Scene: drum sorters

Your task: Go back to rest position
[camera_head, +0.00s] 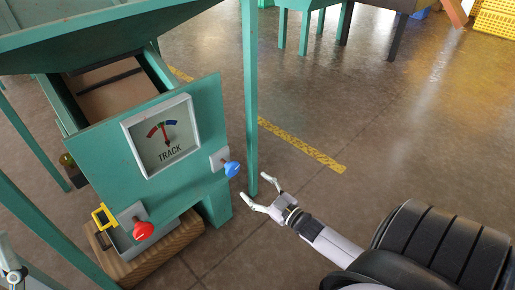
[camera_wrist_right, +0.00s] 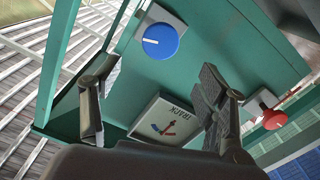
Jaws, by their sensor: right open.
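My right gripper (camera_head: 259,191) is open and empty, to the right of the green machine panel (camera_head: 95,150), in front of a green post (camera_head: 251,90). In the right wrist view its two fingers (camera_wrist_right: 157,70) are spread wide, with nothing between them but the panel beyond. A small part of what looks like my left gripper (camera_head: 12,272) shows at the lower left edge; its fingers cannot be made out.
The panel carries a TRACK gauge (camera_head: 162,136), a blue knob (camera_head: 232,169) and a red knob (camera_head: 143,231). Floor with a yellow stripe (camera_head: 302,146) is clear to the right.

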